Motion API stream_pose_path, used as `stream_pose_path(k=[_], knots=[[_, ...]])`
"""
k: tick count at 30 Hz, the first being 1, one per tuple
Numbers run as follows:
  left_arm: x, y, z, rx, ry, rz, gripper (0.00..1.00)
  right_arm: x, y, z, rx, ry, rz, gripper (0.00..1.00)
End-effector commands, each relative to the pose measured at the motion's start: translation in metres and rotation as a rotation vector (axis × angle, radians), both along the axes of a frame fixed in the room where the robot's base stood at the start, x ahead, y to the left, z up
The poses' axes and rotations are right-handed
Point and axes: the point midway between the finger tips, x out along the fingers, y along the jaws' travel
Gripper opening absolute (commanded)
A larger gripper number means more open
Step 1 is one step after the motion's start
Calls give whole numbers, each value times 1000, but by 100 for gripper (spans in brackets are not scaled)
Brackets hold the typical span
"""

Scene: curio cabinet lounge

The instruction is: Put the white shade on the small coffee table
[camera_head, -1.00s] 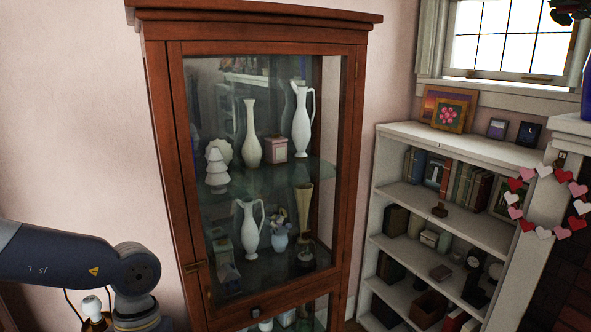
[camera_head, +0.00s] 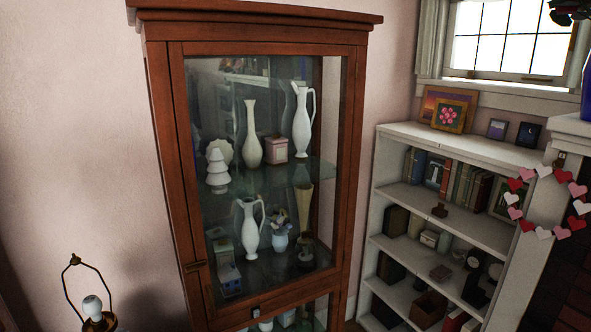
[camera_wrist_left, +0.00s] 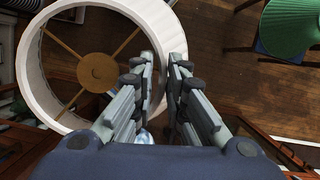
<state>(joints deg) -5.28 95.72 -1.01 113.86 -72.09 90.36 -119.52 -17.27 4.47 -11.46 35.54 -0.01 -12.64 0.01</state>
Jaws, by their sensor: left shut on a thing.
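The white shade (camera_wrist_left: 36,68) is a large round drum in the left wrist view, seen along its opening, with a brown disc and spokes inside. My left gripper (camera_wrist_left: 167,68) is shut on the right side of its wall, with the wall between the fingers. The shade appears held above the wooden floor. In the head view a bare lamp (camera_head: 92,310) with a white bulb and a thin wire frame stands at the lower left, with no shade on it. My left gripper is out of the head view. My right gripper is in neither view. I cannot identify the small coffee table.
A glass-fronted wooden cabinet (camera_head: 165,150) with white vases stands in the middle. A white bookshelf (camera_head: 470,149) is to its right. In the left wrist view a green ribbed thing (camera_wrist_left: 290,25) is at the top right, with open wooden floor (camera_wrist_left: 215,50) beside it.

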Motion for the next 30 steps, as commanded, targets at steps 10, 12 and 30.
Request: stream_pose_path(k=[10,12,30], knots=[[-2,-22,-18,-3,-8,-13,0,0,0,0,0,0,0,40],[-1,-33,-25,-5,-9,-31,0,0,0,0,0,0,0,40],[38,-174,-33,2,-10,-458,0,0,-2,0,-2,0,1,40]])
